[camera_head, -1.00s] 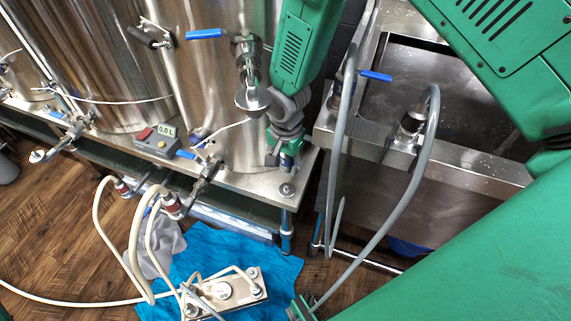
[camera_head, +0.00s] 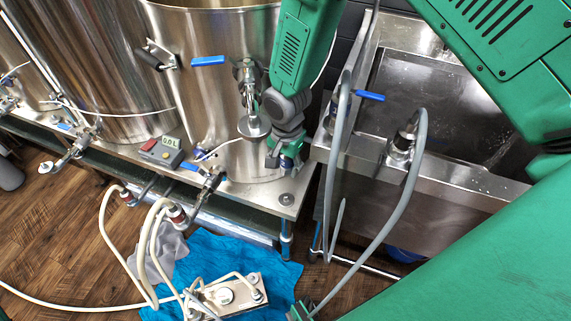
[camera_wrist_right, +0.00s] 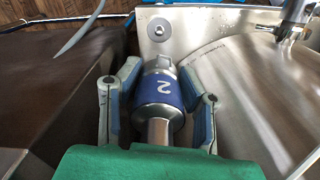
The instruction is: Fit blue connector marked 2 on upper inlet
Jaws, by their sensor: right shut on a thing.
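The blue connector marked 2 (camera_wrist_right: 161,92) is a metal fitting with a blue band and a white 2. In the right wrist view it sits lengthwise between the fingers of my right gripper (camera_wrist_right: 157,100), which is shut on it. In the head view my right gripper (camera_head: 284,155) is beside the lower front of the steel kettle (camera_head: 215,110), above the stand's corner. The connector is not clearly visible there. The kettle's upper valve (camera_head: 246,76), likely the upper inlet, is above and left of the gripper, with a blue lever and a downward metal end. My left gripper is out of view.
A lower kettle valve (camera_head: 208,180) sticks out over the stand's front. A steel sink (camera_head: 450,181) with grey hoses (camera_head: 401,212) is at right. A small meter box (camera_head: 160,152) is on the stand.

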